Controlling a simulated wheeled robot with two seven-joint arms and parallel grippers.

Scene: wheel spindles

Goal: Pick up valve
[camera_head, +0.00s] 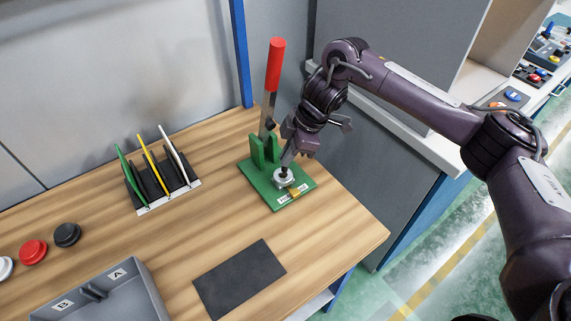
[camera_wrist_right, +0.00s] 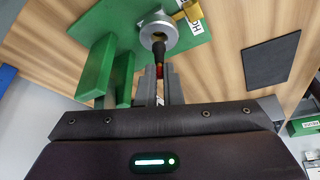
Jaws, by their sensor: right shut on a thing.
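The valve (camera_wrist_right: 159,53) looks like a small dark stem with a reddish band, and its far end is at the silver round holder (camera_wrist_right: 158,31). My right gripper (camera_wrist_right: 160,82) is shut on the near end of the valve. In the head view, my right gripper (camera_head: 287,160) points down over the silver holder (camera_head: 284,178) on the green base (camera_head: 290,196). I cannot tell whether the valve's end still sits in the holder. My left gripper is not in view.
A red-handled lever (camera_head: 274,65) stands upright on the green base, close to my right gripper. A rack (camera_head: 150,208) with coloured plates stands left. A black mat (camera_head: 239,279) lies in front, and a grey tray (camera_head: 130,265) stands at lower left.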

